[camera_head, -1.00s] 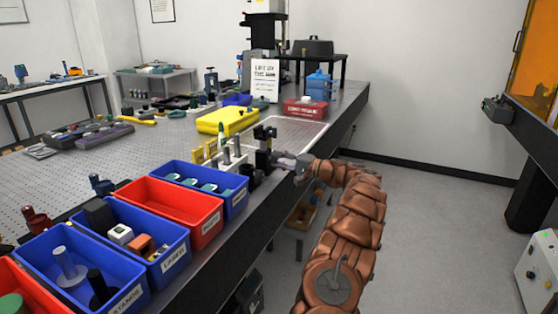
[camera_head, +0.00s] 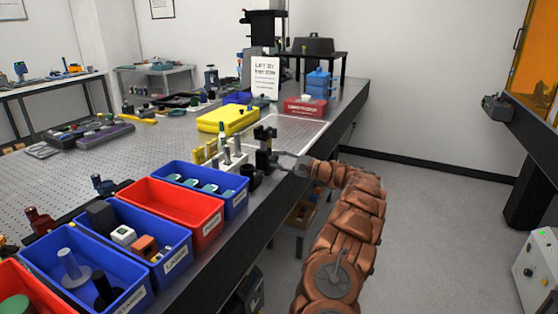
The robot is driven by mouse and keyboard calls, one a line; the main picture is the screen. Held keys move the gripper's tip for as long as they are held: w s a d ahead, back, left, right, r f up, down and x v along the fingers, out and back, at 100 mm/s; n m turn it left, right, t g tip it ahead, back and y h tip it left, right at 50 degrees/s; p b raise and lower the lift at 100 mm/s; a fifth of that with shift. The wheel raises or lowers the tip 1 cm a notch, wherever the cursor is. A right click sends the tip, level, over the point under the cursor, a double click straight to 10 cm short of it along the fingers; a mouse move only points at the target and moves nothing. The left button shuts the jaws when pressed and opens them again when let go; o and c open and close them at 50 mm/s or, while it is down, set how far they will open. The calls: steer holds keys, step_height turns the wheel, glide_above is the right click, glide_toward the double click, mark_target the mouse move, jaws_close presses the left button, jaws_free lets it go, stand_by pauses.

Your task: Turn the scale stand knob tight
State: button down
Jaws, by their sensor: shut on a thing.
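A small black stand (camera_head: 264,148) stands upright near the front edge of the optical table, right of a white block with posts. I take it to be the scale stand. My gripper (camera_head: 283,159) reaches in from the right and is shut at the stand's right side. The knob is too small to make out and seems hidden between the fingers. My copper-coloured arm comes up from the bottom right.
Blue and red bins (camera_head: 180,205) line the table's front edge at left. A yellow case (camera_head: 228,120), a red box (camera_head: 305,106) and a sign (camera_head: 265,78) stand behind. The perforated table (camera_head: 90,175) has free room at left.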

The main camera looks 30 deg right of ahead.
stand_by(0.3)
steer(key=c, duration=0.8)
jaws_free()
steer(key=v, duration=1.2)
steer(key=shift+f, duration=0.1)
